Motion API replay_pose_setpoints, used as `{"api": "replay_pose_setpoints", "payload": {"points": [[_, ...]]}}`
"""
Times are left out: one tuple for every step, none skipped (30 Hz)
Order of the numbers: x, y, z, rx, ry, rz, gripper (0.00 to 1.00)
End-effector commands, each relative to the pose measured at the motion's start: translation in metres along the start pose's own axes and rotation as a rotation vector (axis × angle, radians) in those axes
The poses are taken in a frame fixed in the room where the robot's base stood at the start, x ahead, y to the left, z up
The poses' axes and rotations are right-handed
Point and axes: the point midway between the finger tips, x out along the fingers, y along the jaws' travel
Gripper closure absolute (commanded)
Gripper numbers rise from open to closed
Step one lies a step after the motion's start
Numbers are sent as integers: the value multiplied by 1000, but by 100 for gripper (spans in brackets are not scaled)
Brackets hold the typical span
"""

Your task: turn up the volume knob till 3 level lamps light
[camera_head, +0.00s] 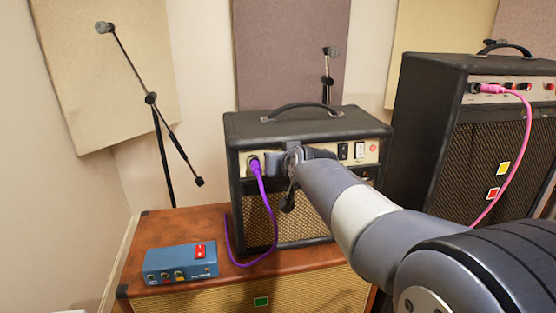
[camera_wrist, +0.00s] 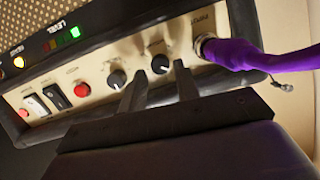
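The small black amp (camera_head: 285,127) stands on a brown cabinet, with my gripper (camera_head: 284,163) at its cream front panel. In the wrist view the panel shows two black knobs, one (camera_wrist: 160,64) near the purple plug and another (camera_wrist: 117,79) beside it; their labels are not readable. My gripper (camera_wrist: 160,70) is open, its fingers on either side of the knob nearer the plug, with gaps visible. Of the level lamps by the LEVEL label, one green lamp (camera_wrist: 75,32) glows brightly; the others (camera_wrist: 60,40) look dim.
A purple cable (camera_head: 267,215) is plugged in close to my gripper. Switches (camera_wrist: 45,103) and a red button (camera_wrist: 82,90) lie along the panel. A blue pedal box (camera_head: 180,263) sits on the brown cabinet (camera_head: 165,222). A larger amp (camera_head: 415,130) with a pink cable stands right.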

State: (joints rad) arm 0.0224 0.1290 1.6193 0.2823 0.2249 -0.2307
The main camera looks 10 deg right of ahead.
Motion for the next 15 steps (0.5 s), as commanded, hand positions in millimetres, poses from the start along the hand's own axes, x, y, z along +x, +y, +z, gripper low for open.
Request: {"api": "replay_pose_setpoints", "payload": {"points": [[7, 0, 0, 0, 0, 0, 70], [10, 0, 0, 0, 0, 0, 70], [13, 0, 0, 1, 0, 0, 70], [15, 0, 0, 1, 0, 0, 70], [17, 0, 0, 1, 1, 0, 70], [19, 0, 0, 1, 1, 0, 70], [20, 0, 0, 1, 1, 0, 70], [21, 0, 0, 1, 1, 0, 70], [22, 0, 0, 1, 1, 0, 70], [23, 0, 0, 1, 1, 0, 70], [23, 0, 0, 1, 1, 0, 70], [23, 0, -1, 1, 1, 0, 70], [23, 0, -1, 1, 1, 0, 70], [23, 0, -1, 1, 1, 0, 70], [23, 0, -1, 1, 2, 0, 70]]}}
